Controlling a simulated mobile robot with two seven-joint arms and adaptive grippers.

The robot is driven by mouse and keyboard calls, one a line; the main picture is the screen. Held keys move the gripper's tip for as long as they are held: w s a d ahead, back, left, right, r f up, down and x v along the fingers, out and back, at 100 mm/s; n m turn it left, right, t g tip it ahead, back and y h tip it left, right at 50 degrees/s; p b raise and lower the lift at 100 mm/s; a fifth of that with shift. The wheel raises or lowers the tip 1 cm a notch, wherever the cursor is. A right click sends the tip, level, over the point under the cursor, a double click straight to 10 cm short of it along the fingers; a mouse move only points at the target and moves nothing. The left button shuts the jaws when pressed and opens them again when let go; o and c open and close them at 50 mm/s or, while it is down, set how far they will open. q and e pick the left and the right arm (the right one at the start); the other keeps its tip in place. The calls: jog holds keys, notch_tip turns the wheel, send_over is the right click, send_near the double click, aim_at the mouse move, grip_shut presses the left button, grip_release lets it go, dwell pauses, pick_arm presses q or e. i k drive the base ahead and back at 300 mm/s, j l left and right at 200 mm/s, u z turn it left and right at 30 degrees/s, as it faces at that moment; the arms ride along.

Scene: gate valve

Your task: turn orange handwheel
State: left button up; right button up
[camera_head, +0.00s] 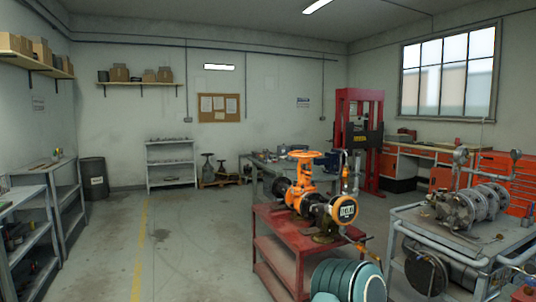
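The orange handwheel (301,154) sits at the top of an orange gate valve (302,180). The wheel is small in the head view and seen nearly edge-on. The valve lies in a pipe section with dark flanges and a round gauge-like display (346,210) at its right end. This assembly stands on a red metal cart (275,262), right of the picture's middle. Neither of my grippers shows in the head view, and nothing is touching the wheel.
A grey cart (405,222) with metal pump parts is at the right. Behind are a workbench (262,166) and a red press frame (345,110). The floor at left centre (190,245) is clear.

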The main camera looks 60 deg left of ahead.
aim_at(307, 153)
jog(key=j+u, duration=0.1)
jog(key=u, duration=1.55)
jog(key=i+j+u, duration=0.3)
jog(key=i, duration=0.25)
jog(key=i+l+u, duration=0.1)
jog(key=i+u, duration=0.2)
jog(key=i, duration=1.8)
jog(key=i+j+z, duration=0.1)
jog(key=i+z, duration=0.15)
jog(key=i, duration=0.15)
jog(key=i+j+z, duration=0.15)
jog(key=i+z, duration=0.15)
jog(key=i+j+z, duration=1.1)
jog(key=k+l, duration=0.05)
